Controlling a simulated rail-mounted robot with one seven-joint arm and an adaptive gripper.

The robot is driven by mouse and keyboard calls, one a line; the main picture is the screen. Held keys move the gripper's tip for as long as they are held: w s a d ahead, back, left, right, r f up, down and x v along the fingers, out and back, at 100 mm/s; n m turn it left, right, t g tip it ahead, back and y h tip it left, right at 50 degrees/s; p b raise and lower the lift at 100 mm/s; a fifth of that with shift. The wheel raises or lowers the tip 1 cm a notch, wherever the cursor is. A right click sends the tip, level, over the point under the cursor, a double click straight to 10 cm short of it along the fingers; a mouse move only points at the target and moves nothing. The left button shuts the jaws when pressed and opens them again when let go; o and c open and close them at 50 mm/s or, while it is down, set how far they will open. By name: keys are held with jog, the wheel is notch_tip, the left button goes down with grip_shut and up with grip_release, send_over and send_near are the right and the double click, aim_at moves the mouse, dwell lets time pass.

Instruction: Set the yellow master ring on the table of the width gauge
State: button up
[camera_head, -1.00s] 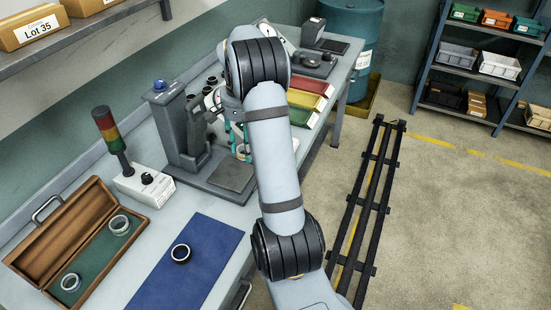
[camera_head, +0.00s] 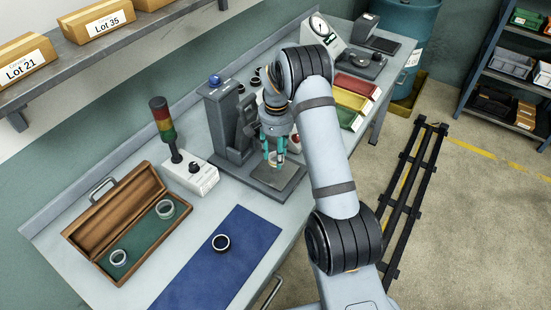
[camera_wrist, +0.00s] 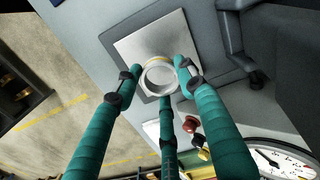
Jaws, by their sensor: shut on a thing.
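My gripper (camera_head: 273,163), with teal fingers, is shut on the yellow master ring (camera_wrist: 146,80), a pale metal ring with a yellow band on its far side in the wrist view. The fingertips (camera_wrist: 158,80) close around its outside. The ring is over the square grey plate (camera_head: 288,183) at the foot of a grey column device (camera_head: 221,115). The plate also shows in the wrist view (camera_wrist: 140,42), its far part bare. I cannot tell whether the ring touches the plate.
A dial instrument (camera_head: 319,27) stands at the back. Red, yellow and green bins (camera_head: 350,101) are right of the gripper. A signal light on a white box (camera_head: 194,175), a wooden case with two rings (camera_head: 100,219) and a blue mat (camera_head: 205,275) with a dark ring (camera_head: 221,242) lie nearer.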

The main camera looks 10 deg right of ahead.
aim_at(275, 170)
jog(key=shift+w+a+f, duration=0.15)
jog(key=shift+a, duration=0.05)
notch_tip(275, 170, down, 3)
jog(key=shift+f+p, duration=0.1)
jog(key=shift+p, duration=0.85)
jog(key=shift+f, duration=0.4)
jog(key=shift+f, duration=0.1)
jog(key=shift+f+b, duration=0.15)
jog(key=shift+b, duration=0.15)
jog(key=o, duration=1.2)
notch_tip(275, 170, up, 12)
jog(key=b, duration=0.2)
jog(key=shift+r, duration=0.25)
